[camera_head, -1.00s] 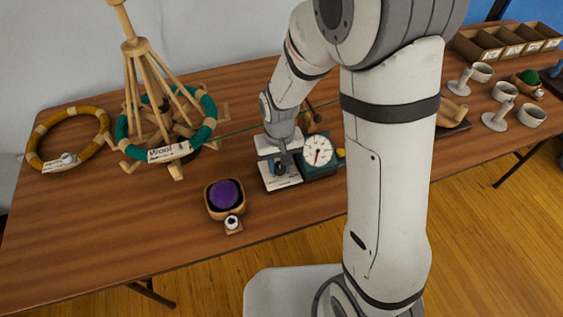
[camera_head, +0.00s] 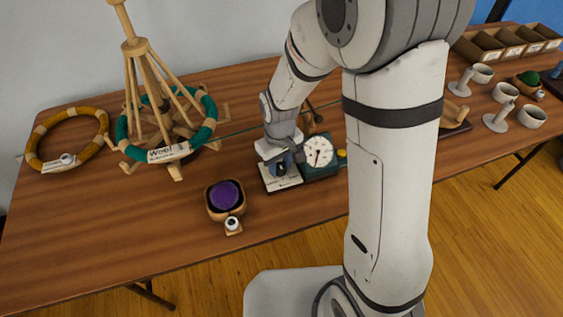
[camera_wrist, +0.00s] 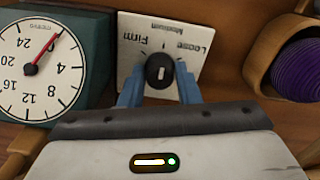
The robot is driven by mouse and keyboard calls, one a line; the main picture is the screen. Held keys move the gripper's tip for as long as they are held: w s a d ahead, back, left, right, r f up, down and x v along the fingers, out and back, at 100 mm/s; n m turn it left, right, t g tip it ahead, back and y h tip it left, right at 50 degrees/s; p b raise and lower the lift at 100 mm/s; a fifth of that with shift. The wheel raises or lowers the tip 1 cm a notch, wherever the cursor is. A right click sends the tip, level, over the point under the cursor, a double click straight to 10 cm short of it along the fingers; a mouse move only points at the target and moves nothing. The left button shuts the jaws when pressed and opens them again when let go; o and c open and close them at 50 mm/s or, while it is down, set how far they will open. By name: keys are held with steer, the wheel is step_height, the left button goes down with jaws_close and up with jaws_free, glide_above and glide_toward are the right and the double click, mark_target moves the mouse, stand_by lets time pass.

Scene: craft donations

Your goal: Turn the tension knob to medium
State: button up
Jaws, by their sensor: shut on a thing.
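The tension knob (camera_wrist: 159,71) is black with a short white mark that lies roughly upright in the wrist view. It sits on a white label plate (camera_wrist: 140,53) with the words Firm, Medium and Loose, upside down in this view. I cannot tell exactly which word the mark is set to. My gripper (camera_wrist: 160,86) has its two blue fingers on either side of the knob, shut on it. In the head view my gripper (camera_head: 283,158) is low over the plate (camera_head: 281,178), and the knob is mostly hidden there.
A green box with a white dial (camera_head: 318,152) stands right beside the plate; the dial (camera_wrist: 33,62) also shows in the wrist view. A bowl of purple yarn (camera_head: 224,194) is at the front left. A wooden yarn swift (camera_head: 138,47) stands behind on the table.

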mark_target(281, 164)
steer(key=shift+s+f, duration=0.1)
steer(key=o, duration=1)
steer(key=shift+c, duration=0.2)
steer(key=shift+d+r+p, duration=0.1)
steer(key=shift+r+p, duration=0.3)
steer(key=shift+r, duration=3.6)
